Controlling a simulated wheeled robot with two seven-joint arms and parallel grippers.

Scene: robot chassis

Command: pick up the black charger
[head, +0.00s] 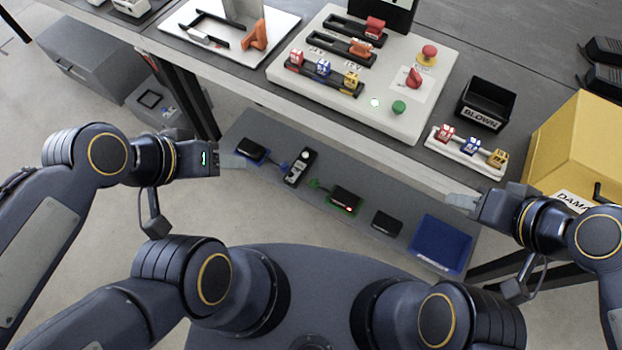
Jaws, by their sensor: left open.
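Several small black devices lie on the grey lower shelf, and I cannot tell for sure which is the charger. One black device with a red light (346,198) lies on a green base, with a green plug beside it. Another black device (251,148) lies on a blue base at the left, with a blue plug beside it. A plain small black box (386,223) lies further right. My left gripper (240,160) is open and empty, over the shelf's left end by the blue-based device. My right gripper (458,201) is near the table's front edge; its finger gap is unclear.
A handheld meter (299,167) and a blue tray (441,245) share the lower shelf (270,185). The tabletop above holds a white fuse panel (400,120), a fuse strip (468,152) and a black "BLOWN" bin (486,102). A yellow box (575,145) stands right.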

